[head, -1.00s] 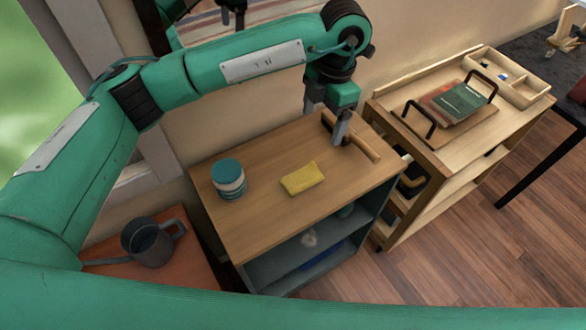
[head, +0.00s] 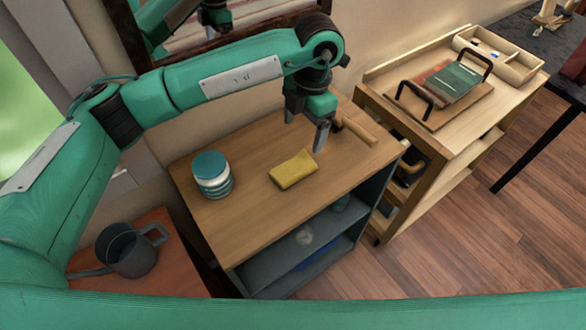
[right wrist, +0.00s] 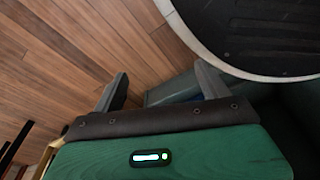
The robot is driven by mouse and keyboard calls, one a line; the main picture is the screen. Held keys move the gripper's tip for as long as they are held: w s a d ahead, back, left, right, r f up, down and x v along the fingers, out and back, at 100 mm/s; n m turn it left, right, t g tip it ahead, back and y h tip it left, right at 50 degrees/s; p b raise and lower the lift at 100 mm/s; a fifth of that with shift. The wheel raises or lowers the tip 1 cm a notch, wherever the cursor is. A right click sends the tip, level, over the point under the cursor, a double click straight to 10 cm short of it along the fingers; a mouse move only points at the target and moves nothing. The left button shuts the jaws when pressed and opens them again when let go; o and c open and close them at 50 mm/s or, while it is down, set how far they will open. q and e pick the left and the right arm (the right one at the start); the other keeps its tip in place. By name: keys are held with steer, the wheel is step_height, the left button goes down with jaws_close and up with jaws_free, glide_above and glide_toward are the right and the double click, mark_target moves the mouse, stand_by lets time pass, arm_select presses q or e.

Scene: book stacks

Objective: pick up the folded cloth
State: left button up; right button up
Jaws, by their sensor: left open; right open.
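The folded cloth (head: 293,170) is a small yellow pad lying flat on the wooden top of a low cabinet (head: 236,217) in the head view. My left gripper (head: 305,134) is open and empty, pointing down, above and just behind the cloth to its right. It appears apart from the cloth. My right gripper (right wrist: 160,88) shows in the right wrist view, open with nothing between its fingers, over the wooden floor. The cloth does not show in that view.
A teal-and-white round container (head: 212,175) stands left of the cloth. A wooden rolling-pin-like object (head: 356,130) lies behind my left gripper. A grey watering can (head: 128,250) stands at lower left. A wooden cart with a tray (head: 440,105) of books is at right.

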arm_select(q)
glide_above(294, 164)
steer(key=d, duration=0.1)
steer(key=f, duration=0.4)
steer(key=w+f, duration=0.1)
steer(key=f, duration=0.1)
steer(key=shift+d+f+p, duration=0.1)
steer(key=shift+p, duration=0.2)
steer(key=f, duration=0.1)
steer(key=a+f+p, duration=0.1)
steer(key=s+f, duration=0.1)
steer(key=f, duration=0.1)
steer(key=shift+a, duration=0.15)
steer(key=shift+f, duration=0.55)
steer(key=c, duration=1.1)
arm_select(e)
steer(key=s+d+f, duration=0.2)
steer(key=s+f, duration=0.1)
steer(key=s, duration=0.1)
steer(key=shift+s+f, duration=0.25)
steer(key=shift+s, duration=0.15)
arm_select(q)
steer(key=shift+r, duration=0.1)
